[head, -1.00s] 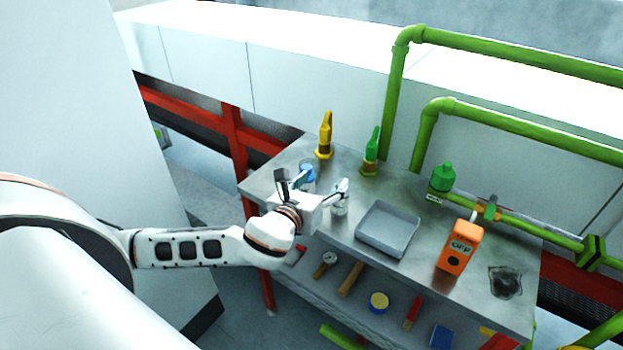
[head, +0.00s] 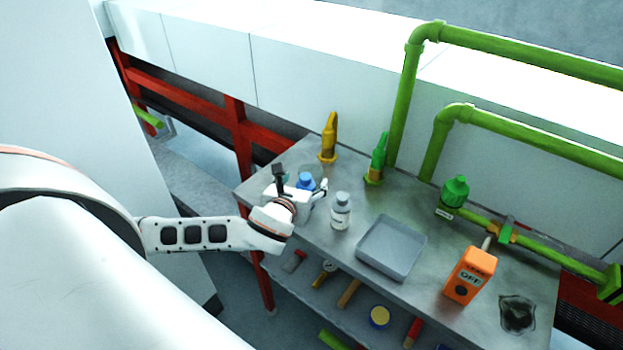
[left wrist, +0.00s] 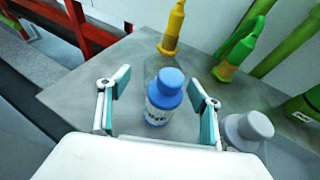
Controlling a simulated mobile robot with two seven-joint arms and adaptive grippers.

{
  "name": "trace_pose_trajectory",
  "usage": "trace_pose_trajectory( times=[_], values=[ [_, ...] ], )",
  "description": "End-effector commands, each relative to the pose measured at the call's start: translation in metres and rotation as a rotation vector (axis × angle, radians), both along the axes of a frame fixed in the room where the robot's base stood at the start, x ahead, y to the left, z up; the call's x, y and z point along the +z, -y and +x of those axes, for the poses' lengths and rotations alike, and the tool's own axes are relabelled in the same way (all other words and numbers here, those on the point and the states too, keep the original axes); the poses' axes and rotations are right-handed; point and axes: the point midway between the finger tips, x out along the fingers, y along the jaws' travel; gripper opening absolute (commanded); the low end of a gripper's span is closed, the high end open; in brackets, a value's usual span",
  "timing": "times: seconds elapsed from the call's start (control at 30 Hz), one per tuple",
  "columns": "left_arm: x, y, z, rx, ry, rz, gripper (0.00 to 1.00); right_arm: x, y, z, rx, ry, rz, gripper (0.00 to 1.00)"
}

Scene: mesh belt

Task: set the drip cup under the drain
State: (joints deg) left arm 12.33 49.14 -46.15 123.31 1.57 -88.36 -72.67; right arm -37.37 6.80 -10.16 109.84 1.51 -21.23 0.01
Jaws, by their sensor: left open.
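My left gripper (head: 302,186) is open over the left end of the steel table. A white bottle with a blue cap (left wrist: 160,100) stands upright between its spread fingers (left wrist: 160,88) in the left wrist view, with a gap on each side; its cap also shows in the head view (head: 305,181). A faint, clear round vessel (head: 312,170) stands just behind that bottle; it may be the drip cup, but I cannot tell. The drain is not plainly identifiable; a green pipe with a tagged green fitting (head: 454,190) runs along the table's back. My right gripper is not in view.
A grey-capped white bottle (head: 341,211) stands right of my gripper. Yellow (head: 329,138) and green (head: 377,160) nozzle bottles stand behind. A grey tray (head: 391,270), an orange box (head: 470,274) and a dark stain (head: 517,314) lie farther right. A shelf below holds several tools.

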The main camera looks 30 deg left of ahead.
Motion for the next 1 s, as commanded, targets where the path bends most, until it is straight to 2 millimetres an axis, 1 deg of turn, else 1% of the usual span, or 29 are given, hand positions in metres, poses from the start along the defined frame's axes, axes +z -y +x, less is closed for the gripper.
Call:
trace_pose_trajectory(
  times=[0.13, 0.4, 0.53, 0.77, 0.8, 0.87, 0.9, 0.93, 1.0],
  values=[
    [-0.004, -0.004, 0.014, 0.002, 0.002, 0.001, 0.64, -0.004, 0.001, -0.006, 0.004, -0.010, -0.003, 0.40],
    [-0.014, -0.012, 0.049, 0.001, 0.001, 0.001, 0.64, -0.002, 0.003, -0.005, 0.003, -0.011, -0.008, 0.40],
    [-0.018, -0.015, 0.056, 0.000, 0.000, 0.001, 0.64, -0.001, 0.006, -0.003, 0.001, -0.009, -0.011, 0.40],
    [-0.019, -0.015, 0.056, -0.001, 0.000, 0.001, 0.64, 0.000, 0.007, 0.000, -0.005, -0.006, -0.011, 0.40],
    [-0.019, -0.015, 0.056, -0.001, 0.000, 0.001, 0.54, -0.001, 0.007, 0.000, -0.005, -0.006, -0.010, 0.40],
    [-0.019, -0.015, 0.056, -0.001, 0.000, 0.001, 0.38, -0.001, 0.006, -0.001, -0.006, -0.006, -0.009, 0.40],
    [-0.019, -0.015, 0.056, -0.001, 0.000, 0.001, 0.28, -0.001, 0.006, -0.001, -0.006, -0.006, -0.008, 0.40],
    [-0.019, -0.015, 0.056, -0.001, 0.000, 0.001, 0.25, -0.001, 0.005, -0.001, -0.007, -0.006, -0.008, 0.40],
    [-0.019, -0.015, 0.056, -0.001, 0.000, 0.001, 0.25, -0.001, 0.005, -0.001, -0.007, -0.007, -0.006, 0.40]
  ],
)
